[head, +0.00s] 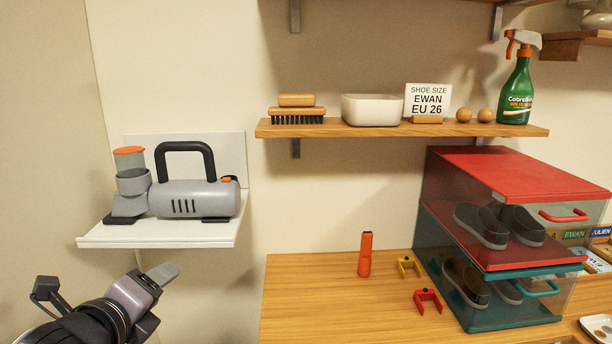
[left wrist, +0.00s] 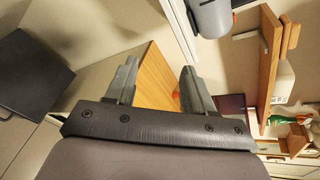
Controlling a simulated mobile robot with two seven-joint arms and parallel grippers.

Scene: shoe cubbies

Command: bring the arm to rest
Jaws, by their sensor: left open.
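My left gripper (head: 150,280) is at the lower left of the head view, below the white wall shelf and left of the wooden table. In the left wrist view its two grey fingers (left wrist: 154,88) stand apart with nothing between them. The table's wooden surface shows beyond the gap. My right gripper is not in either view.
A grey machine (head: 195,198) with a black handle sits on the white shelf (head: 160,236). The wooden table (head: 320,305) holds an orange upright object (head: 365,254), yellow and red clips, and stacked red and teal shoe boxes (head: 515,175). A wall shelf (head: 340,129) holds a brush and white bin.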

